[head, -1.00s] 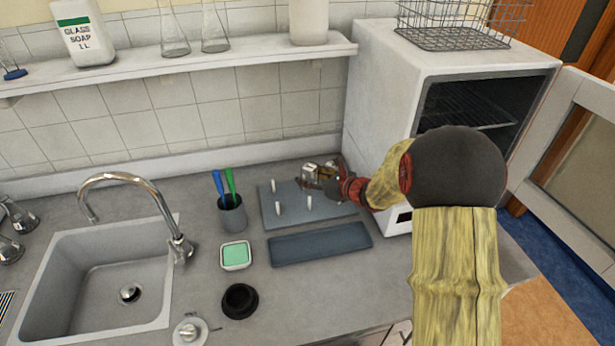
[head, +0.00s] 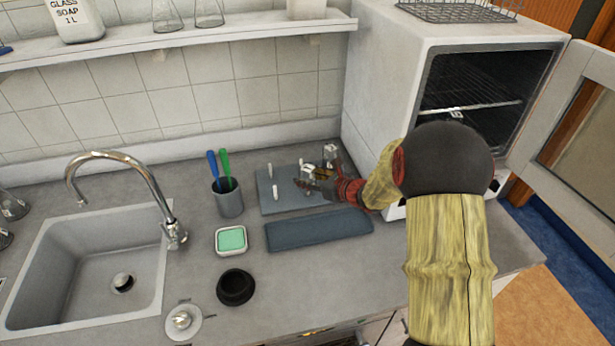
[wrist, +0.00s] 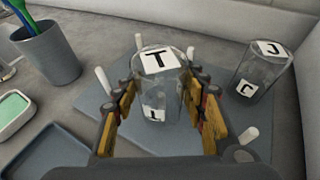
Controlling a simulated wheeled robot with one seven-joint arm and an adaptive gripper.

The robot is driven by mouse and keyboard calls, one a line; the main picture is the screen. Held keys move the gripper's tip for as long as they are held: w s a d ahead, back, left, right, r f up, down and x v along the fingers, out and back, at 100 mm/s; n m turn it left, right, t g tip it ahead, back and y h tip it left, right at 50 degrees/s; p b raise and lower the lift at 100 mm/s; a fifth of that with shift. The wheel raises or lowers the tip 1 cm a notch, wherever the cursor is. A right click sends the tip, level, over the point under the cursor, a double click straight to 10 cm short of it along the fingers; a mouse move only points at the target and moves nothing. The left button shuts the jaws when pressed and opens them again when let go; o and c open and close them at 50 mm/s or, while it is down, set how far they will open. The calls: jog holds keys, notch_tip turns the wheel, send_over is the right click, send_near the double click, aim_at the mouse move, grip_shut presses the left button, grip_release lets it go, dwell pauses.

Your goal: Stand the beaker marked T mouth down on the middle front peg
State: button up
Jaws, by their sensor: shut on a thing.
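The beaker marked T (wrist: 158,82) is clear glass with white labels. It is upside down, base up, between the fingers of my gripper (wrist: 160,118), which are shut on its sides. In the head view my gripper (head: 308,183) covers the middle front of the grey peg board (head: 266,204). The front left peg (wrist: 105,80) and a right peg (wrist: 248,135) stand clear on either side of the beaker. The middle front peg is hidden, so I cannot tell whether it is inside the beaker.
A beaker marked J (wrist: 262,72) stands base up at the board's back right. A cup with brushes (head: 228,203) and a green sponge dish (head: 231,240) are to the left, the open white oven (head: 385,95) to the right.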

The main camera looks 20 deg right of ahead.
jog(key=shift+f+b, duration=0.45)
jog(key=shift+f, duration=0.2)
jog(key=o, duration=1.2)
jog(key=shift+o, duration=0.3)
jog(key=v, duration=1.2)
